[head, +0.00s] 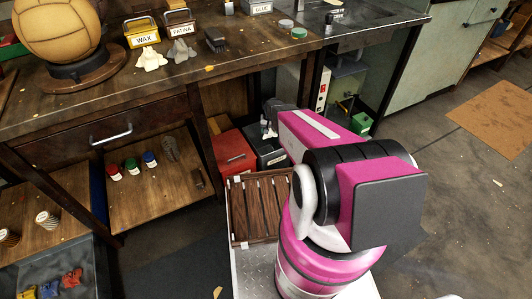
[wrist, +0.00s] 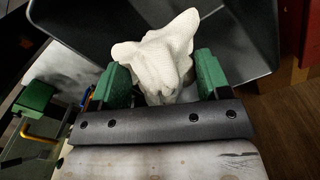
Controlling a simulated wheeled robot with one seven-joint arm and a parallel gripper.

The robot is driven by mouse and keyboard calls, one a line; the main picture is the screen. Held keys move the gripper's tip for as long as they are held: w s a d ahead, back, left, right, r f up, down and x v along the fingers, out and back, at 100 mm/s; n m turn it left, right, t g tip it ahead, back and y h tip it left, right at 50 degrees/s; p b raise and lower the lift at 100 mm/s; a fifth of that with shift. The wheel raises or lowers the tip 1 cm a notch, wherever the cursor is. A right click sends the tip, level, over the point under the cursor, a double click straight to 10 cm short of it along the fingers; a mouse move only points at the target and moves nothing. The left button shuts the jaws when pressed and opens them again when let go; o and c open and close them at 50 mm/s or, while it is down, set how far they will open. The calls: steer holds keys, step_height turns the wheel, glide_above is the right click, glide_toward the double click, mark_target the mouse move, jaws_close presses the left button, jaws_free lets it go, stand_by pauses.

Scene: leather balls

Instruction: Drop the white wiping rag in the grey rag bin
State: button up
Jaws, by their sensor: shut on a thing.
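In the wrist view my gripper (wrist: 160,85) has green fingers shut on a crumpled white rag (wrist: 160,55). The rag stands up between and beyond the fingertips. A dark grey open container (wrist: 245,40), which looks like the grey rag bin, lies behind the rag, with its walls on both sides of it. I cannot tell how far the rag is above it.
On the bench, a white crumpled cloth (head: 150,59) and a grey one (head: 181,51) lie before the wax caddy (head: 140,36) and patina caddy (head: 180,22). A ball (head: 58,30) sits on a stand. A red box (head: 233,152) is under the bench. Open floor lies right.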

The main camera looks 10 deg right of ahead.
steer(key=shift+f, duration=1.35)
steer(key=o, duration=1)
step_height(320, 180, up, 11)
steer(key=shift+f, duration=0.1)
steer(key=shift+s, duration=0.1)
